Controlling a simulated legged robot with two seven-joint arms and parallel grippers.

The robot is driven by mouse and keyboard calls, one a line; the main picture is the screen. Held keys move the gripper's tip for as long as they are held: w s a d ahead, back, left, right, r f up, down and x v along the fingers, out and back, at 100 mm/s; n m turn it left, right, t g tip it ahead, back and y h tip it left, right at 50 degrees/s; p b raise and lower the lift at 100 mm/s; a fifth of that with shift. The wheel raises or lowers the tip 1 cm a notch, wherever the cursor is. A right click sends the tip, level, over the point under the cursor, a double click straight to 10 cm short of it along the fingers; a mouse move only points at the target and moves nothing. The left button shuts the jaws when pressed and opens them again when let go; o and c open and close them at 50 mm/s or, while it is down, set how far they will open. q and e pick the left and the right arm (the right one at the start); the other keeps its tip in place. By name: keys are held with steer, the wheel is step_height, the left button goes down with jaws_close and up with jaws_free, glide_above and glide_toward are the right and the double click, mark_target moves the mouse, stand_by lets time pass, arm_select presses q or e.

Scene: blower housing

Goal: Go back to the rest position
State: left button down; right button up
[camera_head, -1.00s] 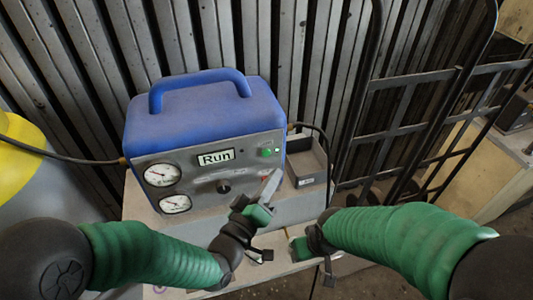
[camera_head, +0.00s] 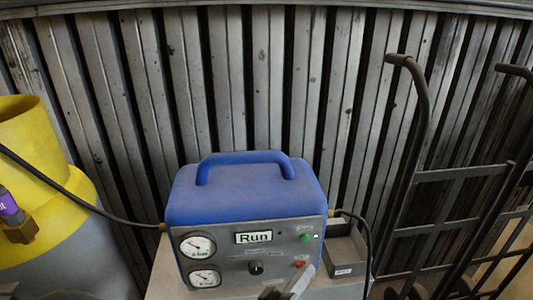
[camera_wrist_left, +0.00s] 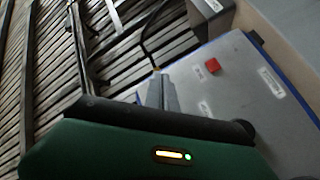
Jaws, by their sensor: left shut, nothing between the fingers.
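My left gripper (camera_head: 298,284) shows only by its grey fingertips at the bottom edge of the head view, in front of the lower right of the machine's panel. In the left wrist view its fingers (camera_wrist_left: 162,92) are together and empty, with the panel and its red button (camera_wrist_left: 212,67) beyond them. The blue and grey machine (camera_head: 245,199) stands upright on a light stand, with a "Run" display and two gauges. It also shows in the left wrist view (camera_wrist_left: 242,98). My right gripper is out of view.
A grey open box (camera_head: 345,252) sits right of the machine. A black hand truck (camera_head: 412,140) stands at the right. A yellow and grey tank (camera_head: 85,215) is at the left, with a dark hose to the machine. A ribbed metal wall (camera_head: 265,80) closes the back.

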arm_select(q)
steer(key=s+a+f+g+y+p, duration=0.1)
steer(key=a+f+g+y, duration=0.2)
steer(key=a, duration=0.5)
steer(key=s+a+f+m+g+y+p, duration=0.1)
steer(key=a+f+y+p, duration=0.2)
steer(key=a, duration=0.5)
steer(key=s+a+f+g+y, duration=0.1)
steer(key=a+f+g+y, duration=0.15)
steer(key=a+y, duration=0.4)
steer(key=s+a+g, duration=0.4)
steer(key=s+a, duration=0.5)
steer(key=shift+s+a+f+p, duration=0.25)
steer(key=shift+f+p, duration=0.15)
steer(key=shift+f, duration=0.05)
